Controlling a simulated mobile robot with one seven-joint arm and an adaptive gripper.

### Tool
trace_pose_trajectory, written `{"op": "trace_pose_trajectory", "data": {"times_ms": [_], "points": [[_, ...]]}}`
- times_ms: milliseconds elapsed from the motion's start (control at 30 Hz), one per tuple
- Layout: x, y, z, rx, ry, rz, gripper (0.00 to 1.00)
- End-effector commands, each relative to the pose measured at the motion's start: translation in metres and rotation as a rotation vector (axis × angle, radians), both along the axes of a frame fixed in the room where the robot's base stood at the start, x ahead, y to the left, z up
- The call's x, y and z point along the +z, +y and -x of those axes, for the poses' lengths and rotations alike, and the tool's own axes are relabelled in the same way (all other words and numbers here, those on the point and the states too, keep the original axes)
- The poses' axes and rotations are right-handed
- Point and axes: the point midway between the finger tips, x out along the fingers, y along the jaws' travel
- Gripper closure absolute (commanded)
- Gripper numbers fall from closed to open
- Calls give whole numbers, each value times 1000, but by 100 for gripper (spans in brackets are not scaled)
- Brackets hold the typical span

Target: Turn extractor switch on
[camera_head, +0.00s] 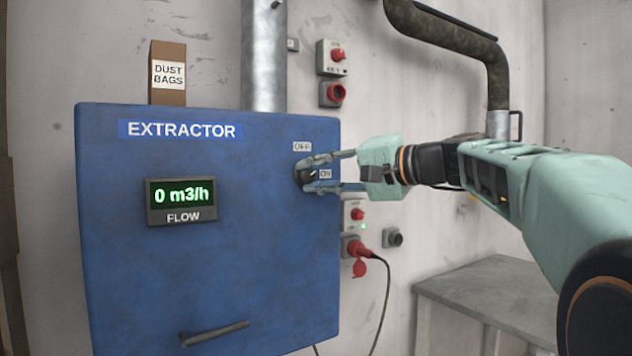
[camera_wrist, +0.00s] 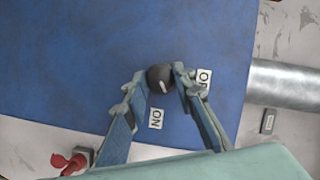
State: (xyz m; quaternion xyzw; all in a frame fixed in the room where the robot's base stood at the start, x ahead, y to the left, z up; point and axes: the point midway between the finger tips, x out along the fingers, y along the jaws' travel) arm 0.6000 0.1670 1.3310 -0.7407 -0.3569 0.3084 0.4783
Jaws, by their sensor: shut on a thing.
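The extractor (camera_head: 250,265) is a blue cabinet at the left and centre of the head view. Its switch (camera_head: 304,173) is a dark round knob with a white mark, near the cabinet's right edge. An OFF label (camera_head: 301,147) is above the knob and an ON label (camera_head: 325,174) is to its right. The display (camera_head: 181,200) reads 0 m3/h. My gripper (camera_head: 310,174) reaches in from the right, its fingers above and below the knob. In the wrist view, my gripper (camera_wrist: 157,83) has its fingertips around the knob (camera_wrist: 160,78); the white mark is visible.
A dust bags box (camera_head: 168,75) and a metal duct (camera_head: 264,60) stand on top of the cabinet. Red-and-grey wall sockets (camera_head: 352,248) with a hanging cable are right of the cabinet. A grey bench (camera_head: 490,292) stands at lower right. A handle (camera_head: 215,333) projects from the cabinet's lower front.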

Motion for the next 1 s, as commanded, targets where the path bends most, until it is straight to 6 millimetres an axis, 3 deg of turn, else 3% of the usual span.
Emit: {"op": "trace_pose_trajectory", "data": {"times_ms": [500, 1000], "points": [[-3, 0, 0, -1, 229, -347, 100], [-1, 0, 0, 0, 304, -459, 100]]}}
